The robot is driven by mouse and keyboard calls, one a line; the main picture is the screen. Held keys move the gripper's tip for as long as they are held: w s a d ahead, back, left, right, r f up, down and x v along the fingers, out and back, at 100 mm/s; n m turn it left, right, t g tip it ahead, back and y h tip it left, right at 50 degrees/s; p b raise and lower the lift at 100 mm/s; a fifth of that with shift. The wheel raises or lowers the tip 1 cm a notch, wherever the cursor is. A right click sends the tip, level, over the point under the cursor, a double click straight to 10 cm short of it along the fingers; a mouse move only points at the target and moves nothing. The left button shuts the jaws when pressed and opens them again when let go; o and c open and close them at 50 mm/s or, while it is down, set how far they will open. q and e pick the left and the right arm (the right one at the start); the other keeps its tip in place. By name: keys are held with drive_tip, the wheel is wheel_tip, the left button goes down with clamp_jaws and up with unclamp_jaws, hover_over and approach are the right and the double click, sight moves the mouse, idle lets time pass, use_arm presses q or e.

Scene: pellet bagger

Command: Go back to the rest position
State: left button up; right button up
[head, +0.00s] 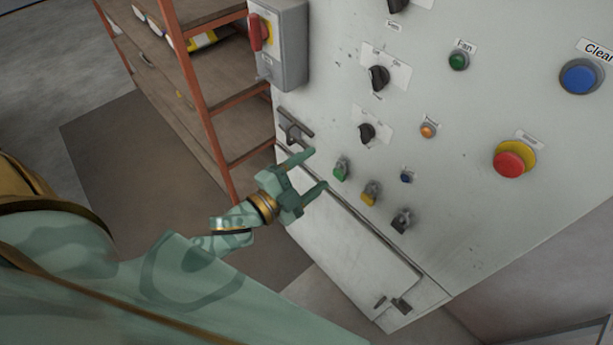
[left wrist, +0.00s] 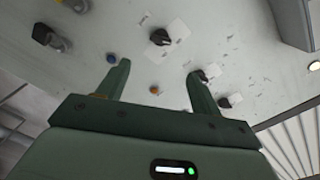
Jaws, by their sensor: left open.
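My left gripper (head: 318,170) is open and empty in front of the pale control panel (head: 330,60). In the head view it shows just left of a green key-like switch (head: 341,169). I cannot tell whether it touches anything. In the left wrist view, its two fingers (left wrist: 158,82) stand apart with the panel behind them. A blue button (left wrist: 112,58) and an orange button (left wrist: 155,89) show near and between the fingers. My right gripper is in neither view.
The panel carries a yellow switch (head: 370,193), black knobs (head: 378,78), a red emergency button (head: 508,164) and a blue button (head: 581,77). A grey box with a red handle (head: 259,33) sticks out at its left. An orange-framed shelf (head: 190,75) stands left. Floor shows below.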

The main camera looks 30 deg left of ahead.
use_arm(q)
drive_tip(key=shift+s+a, duration=0.15)
drive_tip(key=shift+s, duration=0.35)
drive_tip(key=s+a+f+n+g+y+b, duration=0.2)
drive_tip(key=s+a+f+n+g, duration=0.15)
drive_tip(key=f, duration=0.95)
drive_tip(key=s+a+f+n+g+y+b, duration=0.25)
drive_tip(key=s+f, duration=0.25)
drive_tip(key=f, duration=0.8)
drive_tip(key=s+a+f+n+g+y+b, duration=0.1)
drive_tip(key=s+a+f+n+g+b, duration=0.3)
drive_tip(key=f, duration=0.9)
drive_tip(key=s+d+f+n+g+b, duration=0.1)
drive_tip(key=s+d+f+g+b, duration=0.1)
drive_tip(key=s+f+b, duration=0.4)
drive_tip(key=s+d+f+n+g+b, duration=0.1)
drive_tip(key=s+d+f+g+b, duration=0.2)
drive_tip(key=s+f, duration=1.4)
drive_tip(key=shift+s+f+g+y+b, duration=0.15)
drive_tip(key=shift+f+g+y+b, duration=0.35)
drive_tip(key=shift+f+b, duration=1.45)
